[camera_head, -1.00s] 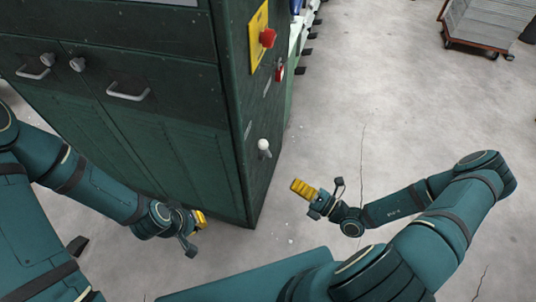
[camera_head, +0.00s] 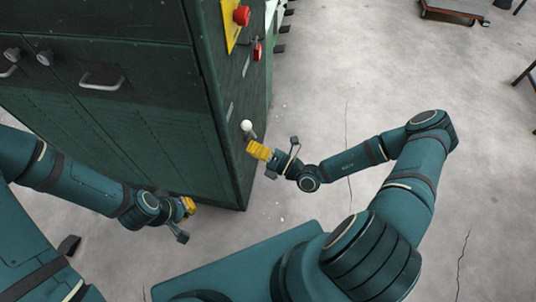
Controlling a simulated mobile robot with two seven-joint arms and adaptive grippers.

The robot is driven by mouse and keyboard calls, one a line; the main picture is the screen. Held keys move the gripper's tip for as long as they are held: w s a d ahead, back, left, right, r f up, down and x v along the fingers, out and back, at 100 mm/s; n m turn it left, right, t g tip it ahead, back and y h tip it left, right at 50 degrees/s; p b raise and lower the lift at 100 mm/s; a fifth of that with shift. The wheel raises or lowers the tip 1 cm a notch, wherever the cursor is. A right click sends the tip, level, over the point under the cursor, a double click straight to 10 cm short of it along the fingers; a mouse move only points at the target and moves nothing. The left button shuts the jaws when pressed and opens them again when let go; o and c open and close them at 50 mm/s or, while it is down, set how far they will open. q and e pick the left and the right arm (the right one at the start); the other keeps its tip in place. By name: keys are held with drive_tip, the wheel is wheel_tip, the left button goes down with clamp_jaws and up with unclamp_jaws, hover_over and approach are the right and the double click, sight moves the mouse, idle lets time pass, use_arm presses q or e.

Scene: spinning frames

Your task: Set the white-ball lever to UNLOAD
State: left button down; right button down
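The white-ball lever (camera_head: 247,126) sticks out from the narrow right side of the dark green cabinet, its white knob on top. My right gripper (camera_head: 257,150), with yellow fingers, is just below and right of the knob in the picture; I cannot tell whether it touches the lever. Its fingers look close together, but their opening does not show clearly. My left gripper (camera_head: 189,206) hangs low in front of the cabinet, away from the lever, its fingers mostly hidden behind its own body. The UNLOAD marking is not legible.
The green cabinet (camera_head: 150,130) fills the left, with a drawer handle (camera_head: 99,82) on its front. A red button (camera_head: 241,16) on a yellow plate and a smaller red part (camera_head: 257,51) sit above the lever. The concrete floor to the right is clear; a cart (camera_head: 455,10) stands far back.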

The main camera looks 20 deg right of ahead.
use_arm(q)
drive_tip(key=shift+f, duration=0.1)
use_arm(e)
drive_tip(key=shift+w+d+r, duration=0.1)
drive_tip(key=shift+w+r, duration=0.1)
drive_tip(key=shift+w, duration=0.4)
drive_tip(key=shift+w+d+r, duration=0.1)
drive_tip(key=shift+w+r, duration=0.1)
drive_tip(key=shift+w, duration=0.35)
drive_tip(key=shift+w+d+r, duration=0.1)
drive_tip(key=shift+w+r, duration=0.1)
drive_tip(key=shift+w, duration=0.4)
drive_tip(key=shift+w+r, duration=0.1)
